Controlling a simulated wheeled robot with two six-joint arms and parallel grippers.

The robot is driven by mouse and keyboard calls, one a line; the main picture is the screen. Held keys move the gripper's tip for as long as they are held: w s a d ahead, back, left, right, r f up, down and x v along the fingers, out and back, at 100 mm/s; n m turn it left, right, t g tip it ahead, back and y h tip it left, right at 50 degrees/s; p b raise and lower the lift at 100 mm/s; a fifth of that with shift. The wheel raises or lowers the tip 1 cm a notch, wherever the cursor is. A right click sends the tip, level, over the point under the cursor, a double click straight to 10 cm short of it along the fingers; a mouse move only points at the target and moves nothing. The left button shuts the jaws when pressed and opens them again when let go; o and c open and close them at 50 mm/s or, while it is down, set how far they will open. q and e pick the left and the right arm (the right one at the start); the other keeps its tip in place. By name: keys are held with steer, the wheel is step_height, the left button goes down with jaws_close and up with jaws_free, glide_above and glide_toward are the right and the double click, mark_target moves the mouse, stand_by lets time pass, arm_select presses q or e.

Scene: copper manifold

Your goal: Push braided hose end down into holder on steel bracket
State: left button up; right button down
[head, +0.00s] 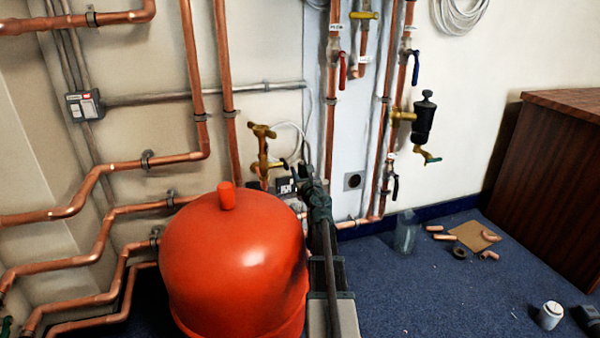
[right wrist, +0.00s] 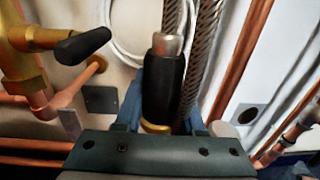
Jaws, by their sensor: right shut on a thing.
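My right gripper (right wrist: 163,104) is shut around the black sleeve of the braided hose end (right wrist: 163,82). A silver ferrule (right wrist: 168,44) tops the sleeve, and a brass ring shows below it between the fingers. Braided hose (right wrist: 203,50) runs upward beside the sleeve to the top edge. In the head view my right gripper (head: 298,176) is small and dark, close to the wall beside the brass valve fitting; the hose end is not clear there. I cannot make out the holder or steel bracket in either view. My left gripper is not in view.
A brass valve (head: 262,150) stands left of my right gripper; its black handle (right wrist: 83,45) shows close in the wrist view. A large red tank (head: 230,265) fills the lower middle. Copper pipes (head: 330,120) line the wall. Pipe pieces lie on the blue floor at right.

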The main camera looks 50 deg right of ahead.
steer(key=shift+c, duration=2.2)
jaws_free()
steer(key=v, duration=1.4)
